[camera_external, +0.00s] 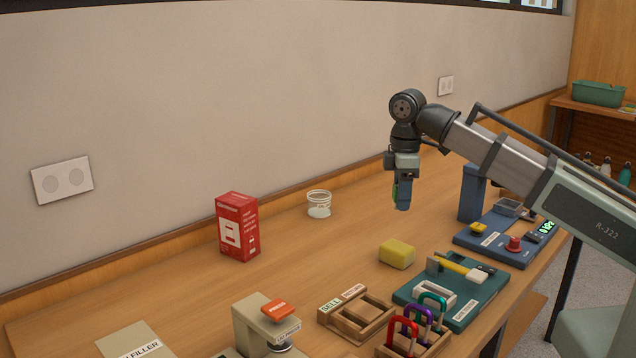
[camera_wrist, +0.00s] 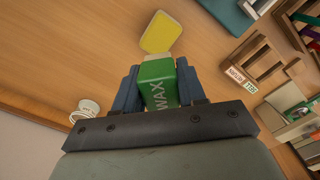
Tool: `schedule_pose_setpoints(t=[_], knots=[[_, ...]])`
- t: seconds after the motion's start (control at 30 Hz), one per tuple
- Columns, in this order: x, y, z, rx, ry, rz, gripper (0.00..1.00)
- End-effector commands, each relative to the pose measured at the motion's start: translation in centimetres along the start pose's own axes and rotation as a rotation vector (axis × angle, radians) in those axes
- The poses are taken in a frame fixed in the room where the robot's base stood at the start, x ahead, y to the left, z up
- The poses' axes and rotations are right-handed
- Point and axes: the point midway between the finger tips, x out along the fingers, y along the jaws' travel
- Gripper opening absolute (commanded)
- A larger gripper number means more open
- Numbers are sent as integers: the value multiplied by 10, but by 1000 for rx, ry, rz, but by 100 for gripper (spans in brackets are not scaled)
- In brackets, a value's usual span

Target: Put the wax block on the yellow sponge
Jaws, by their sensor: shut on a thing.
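The wax block is a green block with a pale end and the word WAX; it shows between my fingers in the wrist view (camera_wrist: 158,84). In the external view only a green edge of the wax block (camera_external: 395,192) shows beside my fingers. My gripper (camera_external: 403,195) is shut on it and holds it well above the table; the gripper also shows in the wrist view (camera_wrist: 158,92). The yellow sponge (camera_external: 397,254) lies on the table, below my gripper in the external view. In the wrist view the sponge (camera_wrist: 161,32) appears just beyond the block, with bare table around it.
A wooden rack (camera_external: 345,318) and several coloured padlocks stand in front. The table left of the sponge is clear.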

Motion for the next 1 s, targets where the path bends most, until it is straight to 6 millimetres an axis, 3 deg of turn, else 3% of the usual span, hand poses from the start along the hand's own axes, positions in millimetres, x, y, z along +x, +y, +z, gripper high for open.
schedule_pose_setpoints(t=[0.4, 1.0], knots=[[53, -1, 1, 3, -1, -1, 10], [98, 0, 0, 2, 0, 0, 10]])
